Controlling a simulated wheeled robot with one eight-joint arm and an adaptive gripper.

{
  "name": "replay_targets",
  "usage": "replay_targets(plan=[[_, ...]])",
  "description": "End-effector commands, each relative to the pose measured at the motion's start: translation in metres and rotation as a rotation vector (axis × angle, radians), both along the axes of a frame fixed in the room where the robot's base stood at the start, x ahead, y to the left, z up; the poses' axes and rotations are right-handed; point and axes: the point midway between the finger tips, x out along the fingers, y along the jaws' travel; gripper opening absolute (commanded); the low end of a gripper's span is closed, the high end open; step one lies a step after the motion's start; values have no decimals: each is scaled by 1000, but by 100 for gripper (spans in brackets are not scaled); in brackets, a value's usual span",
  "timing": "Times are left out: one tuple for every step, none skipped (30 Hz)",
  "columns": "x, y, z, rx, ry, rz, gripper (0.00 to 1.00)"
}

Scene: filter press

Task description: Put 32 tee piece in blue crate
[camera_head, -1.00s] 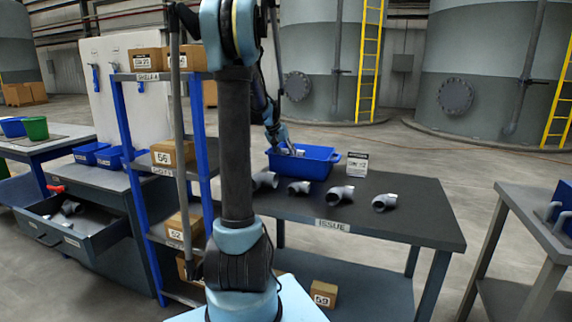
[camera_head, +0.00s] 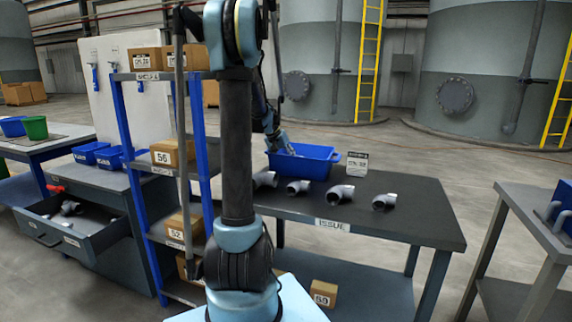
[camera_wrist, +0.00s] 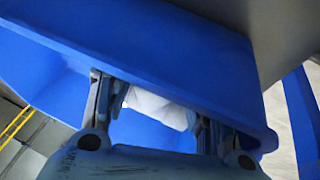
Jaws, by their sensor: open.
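The blue crate (camera_head: 318,168) stands on the issue table, toward its back edge. My gripper (camera_head: 283,147) reaches down into the left part of the crate, and its tips are hidden behind the crate wall. In the wrist view, my gripper (camera_wrist: 152,102) is open, with one finger on each side of a pale grey pipe piece (camera_wrist: 160,110). The piece lies inside the blue crate, whose wall (camera_wrist: 150,42) crosses the view. Only part of the piece shows, so I cannot confirm its shape or size.
Several grey pipe fittings (camera_head: 342,193) lie in a row on the issue table (camera_head: 405,222) in front of the crate. A small label card (camera_head: 357,163) stands right of the crate. A blue-posted shelf (camera_head: 205,140) with cardboard boxes stands at the left.

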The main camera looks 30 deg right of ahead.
Motion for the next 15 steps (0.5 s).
replay_targets(plan=[[0, 1, 2, 0, 0, 0, 50], [0, 2, 4, 0, 0, 0, 50], [-1, 3, 7, 0, 0, 1, 50], [-1, 5, 10, 0, 0, 1, 50], [-1, 7, 13, 0, 0, 1, 50], [-1, 9, 18, 0, 0, 1, 50], [-2, 11, 22, 0, 0, 1, 50], [-2, 14, 27, 0, 1, 2, 50], [-3, 17, 34, 0, 1, 2, 50], [-3, 20, 39, -1, 0, 2, 50], [-3, 22, 44, -1, 0, 2, 50], [-4, 26, 51, -1, 0, 2, 50], [-4, 29, 56, -1, 0, 2, 50], [-5, 31, 62, -1, 0, 2, 50], [-5, 34, 68, -1, 0, 2, 50]])
